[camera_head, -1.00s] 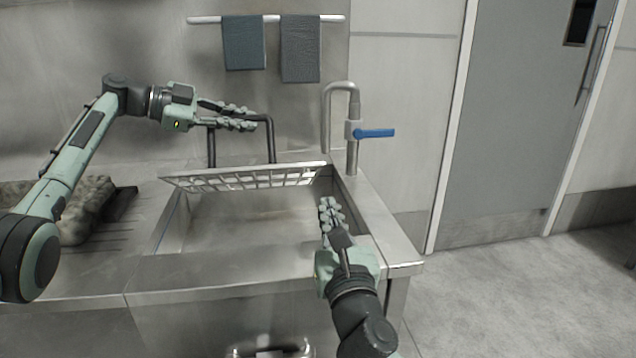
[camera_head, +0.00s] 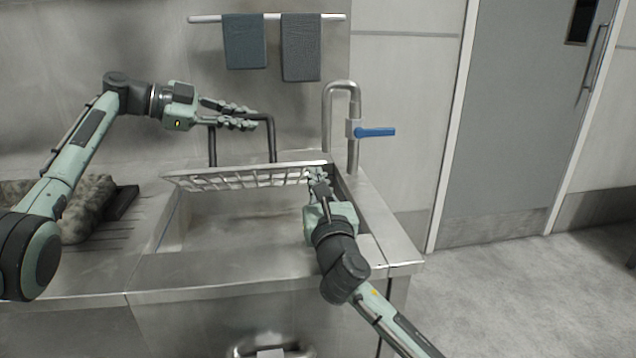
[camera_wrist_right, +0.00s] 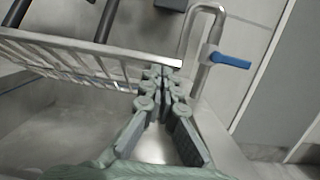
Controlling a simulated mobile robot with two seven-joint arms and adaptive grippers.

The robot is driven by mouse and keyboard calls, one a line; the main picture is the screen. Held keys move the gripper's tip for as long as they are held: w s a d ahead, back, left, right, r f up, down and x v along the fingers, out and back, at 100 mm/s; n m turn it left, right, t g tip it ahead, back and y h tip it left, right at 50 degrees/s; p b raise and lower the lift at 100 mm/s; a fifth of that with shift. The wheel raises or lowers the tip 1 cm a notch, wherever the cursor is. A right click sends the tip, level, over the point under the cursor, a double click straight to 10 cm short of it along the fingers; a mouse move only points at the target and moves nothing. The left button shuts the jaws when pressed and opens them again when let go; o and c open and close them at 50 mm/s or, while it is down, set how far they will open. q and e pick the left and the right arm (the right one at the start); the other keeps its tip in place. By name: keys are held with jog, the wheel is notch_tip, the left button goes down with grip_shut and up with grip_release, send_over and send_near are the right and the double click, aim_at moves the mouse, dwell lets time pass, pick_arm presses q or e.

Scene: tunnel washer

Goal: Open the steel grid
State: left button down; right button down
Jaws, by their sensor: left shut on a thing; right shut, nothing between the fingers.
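The steel grid (camera_head: 240,180) is tilted up at the back of the sink, its front edge raised above the basin (camera_head: 240,220). It also shows in the right wrist view (camera_wrist_right: 80,62). A black bar handle (camera_head: 272,140) stands up behind the grid's top edge. My left gripper (camera_head: 254,118) is shut on the black handle, above the back of the sink. My right gripper (camera_head: 315,172) is shut and empty, at the right end of the grid. In the right wrist view its fingertips (camera_wrist_right: 160,75) are beside the grid's corner; I cannot tell whether they touch.
A tap with a blue lever (camera_head: 375,132) stands right of the grid, close to my right gripper. Two grey cloths (camera_head: 245,42) hang on a wall rail. A dark furry item (camera_head: 88,205) lies on the left counter. Floor at right is clear.

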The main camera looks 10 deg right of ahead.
pick_arm(q)
jog(key=shift+r, duration=0.2)
jog(key=shift+d, duration=0.1)
pick_arm(e)
jog(key=shift+w+d+r, duration=0.1)
jog(key=shift+w+r, duration=0.1)
jog(key=shift+r, duration=0.35)
jog(key=shift+w+r, duration=0.15)
jog(key=shift+r, duration=0.4)
pick_arm(q)
jog(key=c, duration=1.5)
grip_release()
jog(key=shift+s+f, duration=0.1)
jog(key=shift+c, duration=0.2)
pick_arm(e)
jog(key=shift+r, duration=0.1)
pick_arm(q)
jog(key=shift+a, duration=0.2)
